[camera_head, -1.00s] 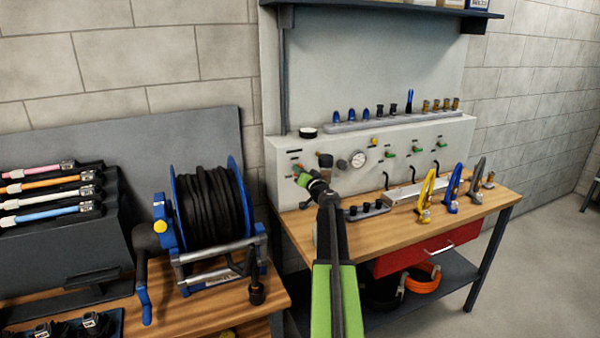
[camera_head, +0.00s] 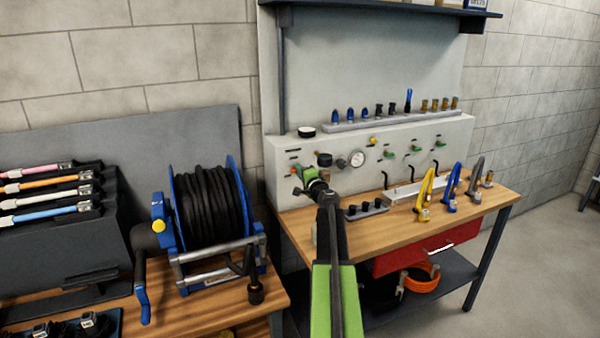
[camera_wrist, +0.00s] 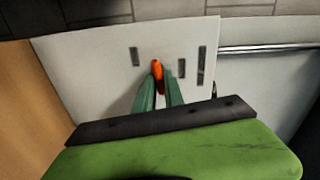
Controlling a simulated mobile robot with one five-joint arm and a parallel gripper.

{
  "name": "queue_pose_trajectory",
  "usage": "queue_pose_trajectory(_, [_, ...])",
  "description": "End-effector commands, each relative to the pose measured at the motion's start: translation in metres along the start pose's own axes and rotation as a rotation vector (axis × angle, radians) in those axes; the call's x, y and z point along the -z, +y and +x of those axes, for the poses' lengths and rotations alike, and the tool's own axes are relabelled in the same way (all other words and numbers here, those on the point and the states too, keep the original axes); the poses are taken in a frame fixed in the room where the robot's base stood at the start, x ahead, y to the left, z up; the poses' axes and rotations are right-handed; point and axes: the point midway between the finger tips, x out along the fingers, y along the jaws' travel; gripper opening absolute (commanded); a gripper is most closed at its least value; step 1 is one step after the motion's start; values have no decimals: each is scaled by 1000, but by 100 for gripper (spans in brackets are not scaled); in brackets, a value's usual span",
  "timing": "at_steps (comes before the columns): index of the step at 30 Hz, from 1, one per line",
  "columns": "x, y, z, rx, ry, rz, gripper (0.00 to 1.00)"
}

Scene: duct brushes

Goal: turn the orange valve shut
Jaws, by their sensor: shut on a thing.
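The orange valve (camera_wrist: 157,69) shows in the wrist view as a small orange handle on the light panel. It sits between the tips of my gripper (camera_wrist: 160,88), whose two green fingers are shut on it. In the head view my gripper (camera_head: 303,182) reaches the left end of the light grey panel (camera_head: 450,135) at the back of the bench. The valve is mostly hidden there by the gripper and wrist.
A rack of black fittings (camera_head: 366,210) stands on the wooden bench close right of my arm. A blue hose reel (camera_head: 210,215) stands left.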

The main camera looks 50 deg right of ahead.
Motion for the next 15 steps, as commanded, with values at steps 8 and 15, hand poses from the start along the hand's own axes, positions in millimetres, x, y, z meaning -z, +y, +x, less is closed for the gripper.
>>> queue_pose_trajectory(8, [1,1,0,0,2,118,0])
queue_pose_trajectory(15, [1,1,0,0,2,155,0])
